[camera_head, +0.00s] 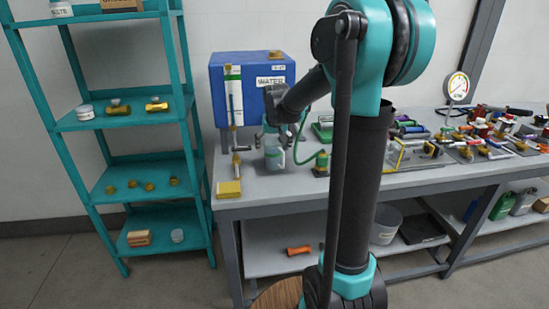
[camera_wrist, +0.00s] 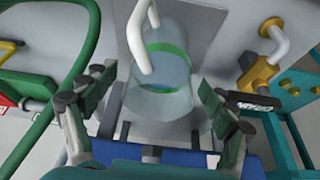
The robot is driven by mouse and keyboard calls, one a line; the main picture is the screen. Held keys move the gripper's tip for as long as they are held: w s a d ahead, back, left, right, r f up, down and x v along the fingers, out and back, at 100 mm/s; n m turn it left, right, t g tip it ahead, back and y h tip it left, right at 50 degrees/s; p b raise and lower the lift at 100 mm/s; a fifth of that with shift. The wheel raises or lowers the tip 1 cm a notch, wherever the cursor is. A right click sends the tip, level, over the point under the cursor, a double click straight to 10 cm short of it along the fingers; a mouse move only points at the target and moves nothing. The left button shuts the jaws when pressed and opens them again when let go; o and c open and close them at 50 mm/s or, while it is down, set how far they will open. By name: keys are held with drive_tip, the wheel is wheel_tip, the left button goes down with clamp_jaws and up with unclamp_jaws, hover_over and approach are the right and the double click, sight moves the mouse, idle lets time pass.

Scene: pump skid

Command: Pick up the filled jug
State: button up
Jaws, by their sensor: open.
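The jug (camera_head: 274,157) is a clear, bluish container standing on the grey bench, in front of the blue water tank. In the wrist view the jug (camera_wrist: 168,75) shows a green band, a pale handle and bluish contents. My gripper (camera_wrist: 157,88) is open, one finger on each side of the jug's picture, with gaps showing on both sides. In the head view my gripper (camera_head: 272,128) is just above and close to the jug, and my wrist partly hides it. I cannot tell whether the fingers are level with its body.
The blue water tank (camera_head: 250,75) stands behind, with a green hose (camera_wrist: 62,75) close to one finger. A brass-and-white tap (camera_wrist: 265,62) shows in the wrist view. A teal shelf (camera_head: 128,120) stands left.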

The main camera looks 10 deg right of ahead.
drive_tip(key=c, duration=1.7)
drive_tip(key=shift+r, duration=0.15)
